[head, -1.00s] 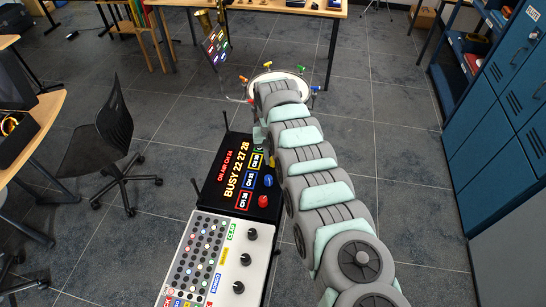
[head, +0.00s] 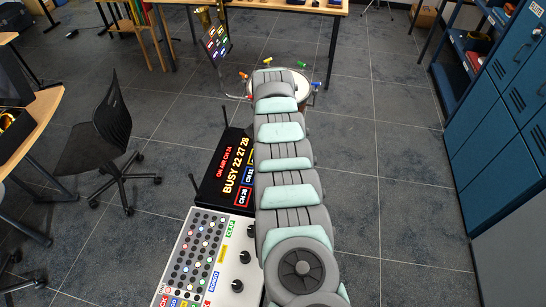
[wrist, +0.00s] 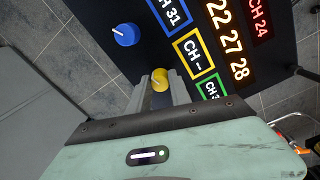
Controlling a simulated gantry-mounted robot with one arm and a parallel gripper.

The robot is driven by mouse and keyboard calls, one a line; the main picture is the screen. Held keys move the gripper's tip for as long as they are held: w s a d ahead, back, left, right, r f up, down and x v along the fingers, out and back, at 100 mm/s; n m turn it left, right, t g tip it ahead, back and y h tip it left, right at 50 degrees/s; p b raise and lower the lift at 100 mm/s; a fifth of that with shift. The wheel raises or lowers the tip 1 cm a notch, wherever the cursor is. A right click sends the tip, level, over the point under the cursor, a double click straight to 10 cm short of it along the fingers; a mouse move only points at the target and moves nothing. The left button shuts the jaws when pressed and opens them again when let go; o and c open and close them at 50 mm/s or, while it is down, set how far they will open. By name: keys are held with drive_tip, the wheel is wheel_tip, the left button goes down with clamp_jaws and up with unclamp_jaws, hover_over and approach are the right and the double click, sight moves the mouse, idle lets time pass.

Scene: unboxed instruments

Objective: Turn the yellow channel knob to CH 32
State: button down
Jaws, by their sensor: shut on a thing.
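The yellow channel knob (wrist: 160,80) shows in the wrist view between the two fingers of my gripper (wrist: 160,88), which is shut on it. A pale pointer line shows on the knob's face. The yellow-framed display (wrist: 195,54) beside it reads "CH" followed by a dash, with no number. In the head view the black panel (head: 208,178) lies left of my arm, which hides the knobs and my gripper.
A blue knob (wrist: 126,34) sits beside the yellow one, by a blue-framed "CH 31" display (wrist: 169,13). A green-framed display (wrist: 211,87) is partly covered by my gripper. The panel lists busy channels 22, 27, 28 (wrist: 229,42). A white button console (head: 205,255) adjoins the panel.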

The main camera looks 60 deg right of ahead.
drive_tip(key=shift+f+m+b, duration=0.1)
drive_tip(key=shift+m+b, duration=0.9)
drive_tip(key=shift+b, duration=0.3)
drive_tip(key=c, duration=1.2)
unclamp_jaws()
wheel_tip(320, 180, up, 11)
drive_tip(key=shift+w+p, duration=0.15)
drive_tip(key=shift+p, duration=0.5)
